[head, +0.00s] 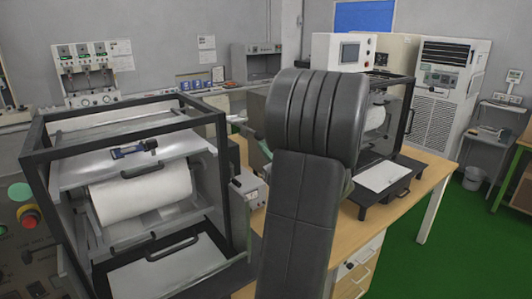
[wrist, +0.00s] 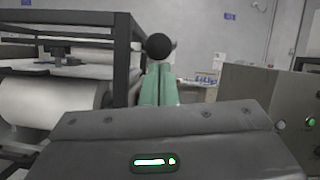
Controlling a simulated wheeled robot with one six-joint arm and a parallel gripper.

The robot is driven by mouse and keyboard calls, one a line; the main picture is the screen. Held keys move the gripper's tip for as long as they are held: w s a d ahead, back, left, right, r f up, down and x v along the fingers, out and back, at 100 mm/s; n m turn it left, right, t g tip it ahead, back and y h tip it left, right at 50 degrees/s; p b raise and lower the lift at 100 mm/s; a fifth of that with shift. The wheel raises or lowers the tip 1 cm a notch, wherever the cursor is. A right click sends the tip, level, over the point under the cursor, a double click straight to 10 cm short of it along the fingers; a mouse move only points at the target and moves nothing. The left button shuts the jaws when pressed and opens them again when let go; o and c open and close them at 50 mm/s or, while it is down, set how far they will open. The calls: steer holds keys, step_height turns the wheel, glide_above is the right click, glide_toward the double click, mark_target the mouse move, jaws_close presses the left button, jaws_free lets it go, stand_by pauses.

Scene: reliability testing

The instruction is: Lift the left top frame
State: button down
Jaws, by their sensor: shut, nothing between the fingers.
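The left top frame (head: 110,141) is a black bar frame around the upper part of the left machine, with its bars level and upright. In the wrist view the frame (wrist: 70,17) shows at the upper left. My gripper (wrist: 160,68) has teal fingers pressed together, with nothing between them. A black ball shows at their tips; I cannot tell whether it belongs to them. The gripper is apart from the frame, to its right. In the head view my dark arm hides most of the gripper.
Inside the left frame are a white roll (head: 140,198) and a tray with a black handle. A second framed machine (head: 398,112) stands on the wooden table (head: 428,176) at right. A control panel (wrist: 298,110) is close on the right in the wrist view. Green floor is open at right.

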steer(key=shift+w+d+r, duration=0.1)
steer(key=shift+r, duration=1.05)
step_height(320, 180, down, 6)
steer(key=b, duration=0.4)
steer(key=b+v, duration=0.2)
steer(key=v, duration=0.8)
steer(key=shift+d+r, duration=0.35)
steer(key=shift+r, duration=0.05)
steer(key=shift+w, duration=0.1)
steer(key=s+r+p+x, duration=0.1)
steer(key=p+x, duration=0.3)
steer(key=x, duration=0.7)
steer(key=shift+r, duration=0.5)
steer(key=shift+r, duration=0.1)
